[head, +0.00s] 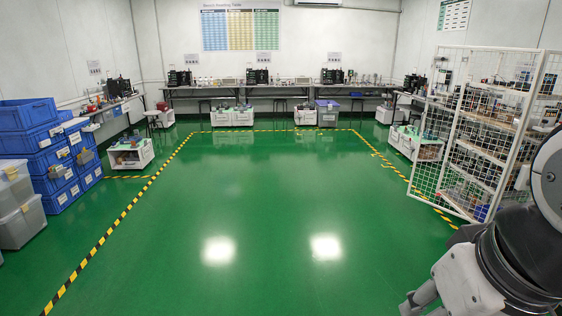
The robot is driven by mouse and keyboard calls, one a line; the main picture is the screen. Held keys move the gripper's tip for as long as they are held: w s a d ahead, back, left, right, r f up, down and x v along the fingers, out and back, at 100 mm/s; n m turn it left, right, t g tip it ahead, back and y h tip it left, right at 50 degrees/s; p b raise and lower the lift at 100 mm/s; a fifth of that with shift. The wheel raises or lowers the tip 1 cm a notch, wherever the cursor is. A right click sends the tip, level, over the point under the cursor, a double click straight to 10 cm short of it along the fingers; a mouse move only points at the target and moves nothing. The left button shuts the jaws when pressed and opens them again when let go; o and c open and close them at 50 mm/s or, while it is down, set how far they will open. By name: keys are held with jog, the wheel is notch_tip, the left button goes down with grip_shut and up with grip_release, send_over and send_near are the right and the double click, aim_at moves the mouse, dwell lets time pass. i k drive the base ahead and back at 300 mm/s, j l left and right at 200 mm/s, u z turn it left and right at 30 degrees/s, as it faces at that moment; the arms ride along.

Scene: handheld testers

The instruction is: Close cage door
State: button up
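The cage door (517,130) is a white wire-mesh panel in a white frame at the right of the head view. It stands swung out at an angle, and shelves show through its mesh. The cage (551,75) continues to its right and is cut off by the picture edge. My gripper (419,302) is at the bottom right, below and in front of the door, apart from it in the picture. Only part of its grey fingers shows, so I cannot tell whether it is open or shut. My dark arm hides the lower right of the cage.
The green floor (270,215) is clear inside yellow-black tape (125,215). Blue crates (28,113) and clear bins (20,222) are stacked at the left. Workbenches (290,91) line the back wall. A low white cart (131,153) stands left of the tape.

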aim_at(540, 64)
jog(key=i+z, duration=0.2)
jog(key=i, duration=0.45)
jog(key=i+j+z, duration=0.15)
jog(key=i, duration=0.5)
jog(key=i+j+z, duration=0.2)
jog(key=i, duration=0.45)
jog(key=i+l, duration=0.1)
jog(key=i, duration=0.4)
jog(key=i+l, duration=0.1)
jog(key=i, duration=0.4)
jog(key=i+l+u, duration=0.1)
jog(key=i, duration=0.45)
jog(key=i+l, duration=0.2)
jog(key=i, duration=0.3)
jog(key=i+l+u, duration=0.3)
jog(key=i+l, duration=0.45)
jog(key=i, duration=0.15)
